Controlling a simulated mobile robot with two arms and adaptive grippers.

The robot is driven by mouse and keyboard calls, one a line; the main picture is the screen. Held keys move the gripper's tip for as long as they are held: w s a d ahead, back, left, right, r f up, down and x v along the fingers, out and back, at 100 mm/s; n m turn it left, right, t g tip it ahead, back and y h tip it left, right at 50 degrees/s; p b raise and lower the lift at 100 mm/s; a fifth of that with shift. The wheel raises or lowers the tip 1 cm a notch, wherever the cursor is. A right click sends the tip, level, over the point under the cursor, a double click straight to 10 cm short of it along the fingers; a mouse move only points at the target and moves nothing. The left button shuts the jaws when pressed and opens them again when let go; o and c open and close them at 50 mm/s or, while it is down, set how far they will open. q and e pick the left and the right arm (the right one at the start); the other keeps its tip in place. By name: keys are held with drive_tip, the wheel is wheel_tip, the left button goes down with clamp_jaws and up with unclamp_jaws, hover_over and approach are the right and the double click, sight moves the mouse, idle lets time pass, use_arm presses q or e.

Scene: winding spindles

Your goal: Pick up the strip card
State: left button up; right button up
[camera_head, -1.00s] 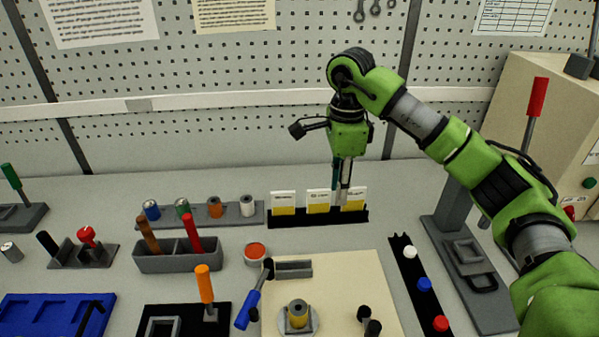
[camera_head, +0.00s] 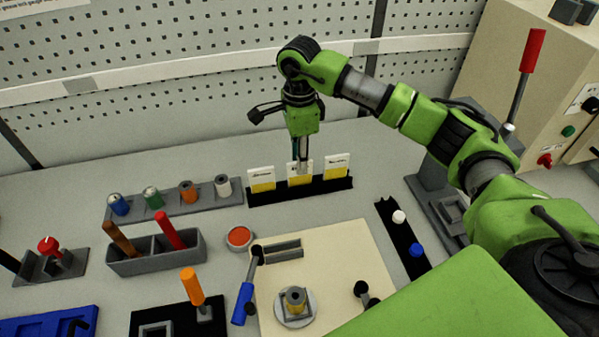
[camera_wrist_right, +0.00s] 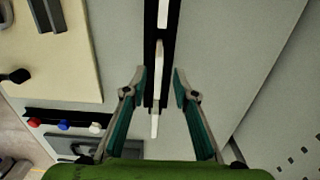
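Three white-and-yellow cards stand in a black rack (camera_head: 285,195) at the back of the table: a left card (camera_head: 261,180), a middle card (camera_head: 299,181) and a right card (camera_head: 337,172). Their print is too small to read, so I cannot tell which is the strip card. My right gripper (camera_head: 303,163) points down at the middle card and hides part of its top. In the right wrist view the gripper (camera_wrist_right: 160,85) is open, with the middle card (camera_wrist_right: 158,65) edge-on between its fingertips and a visible gap on each side. My left gripper is out of view.
A row of coloured cylinders in a grey holder (camera_head: 175,206) stands left of the rack. A cream board (camera_head: 340,250) lies in front, with a black strip of coloured knobs (camera_head: 405,240) to its right. A cream machine box (camera_head: 555,95) stands at right.

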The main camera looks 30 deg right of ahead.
drive_tip(key=shift+f, duration=0.3)
wheel_tip(320, 180, down, 4)
drive_tip(key=p, duration=0.2)
drive_tip(key=shift+s+f+p, duration=0.1)
drive_tip(key=shift+s+p, duration=0.05)
drive_tip(key=shift+p, duration=0.15)
drive_tip(key=shift+f, duration=0.25)
clamp_jaws()
